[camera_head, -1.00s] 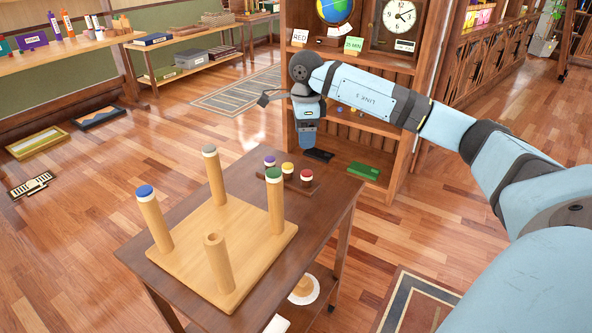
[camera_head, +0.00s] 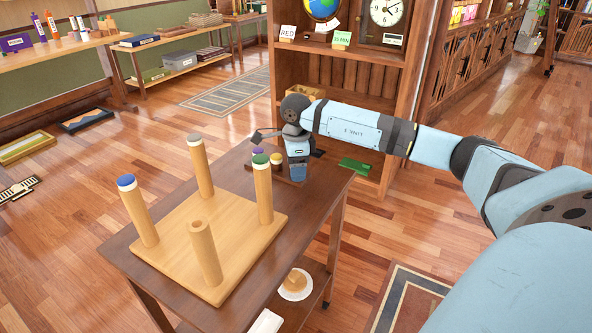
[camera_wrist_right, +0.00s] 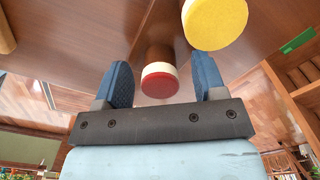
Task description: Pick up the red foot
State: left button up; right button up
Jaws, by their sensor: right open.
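The red foot (camera_wrist_right: 160,84) shows in the right wrist view as a short brown peg with a white band and a red end. It lies between the two fingers of my right gripper (camera_wrist_right: 164,76), which is open, with gaps on both sides. I cannot tell how deep between the fingers it sits. In the head view my right gripper (camera_head: 299,176) points down over the far end of the brown table, and it hides the red foot there. A yellow-ended foot (camera_wrist_right: 214,22) is close beside the red one. My left gripper is out of view.
A purple-topped foot (camera_head: 257,150) stands in the same row. A wooden board (camera_head: 180,245) holds upright posts: blue-topped (camera_head: 140,212), grey-topped (camera_head: 200,165), green-topped (camera_head: 263,190) and a bare one (camera_head: 205,255). The green-topped post is close to my right gripper. A bookshelf (camera_head: 350,75) stands behind.

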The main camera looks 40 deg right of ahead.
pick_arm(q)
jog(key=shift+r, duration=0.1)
pick_arm(e)
jog(key=c, duration=1)
jog(key=shift+r, duration=0.55)
notch_tip(320, 180, up, 4)
jog(key=shift+r+p, duration=0.2)
jog(key=shift+p, duration=0.65)
notch_tip(320, 180, up, 2)
jog(key=shift+r+p, duration=0.15)
jog(key=shift+p, duration=0.15)
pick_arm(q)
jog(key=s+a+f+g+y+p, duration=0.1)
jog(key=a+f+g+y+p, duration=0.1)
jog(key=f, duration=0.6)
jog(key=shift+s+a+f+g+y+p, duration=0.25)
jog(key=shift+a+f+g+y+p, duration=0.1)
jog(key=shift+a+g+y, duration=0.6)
pick_arm(e)
notch_tip(320, 180, up, 12)
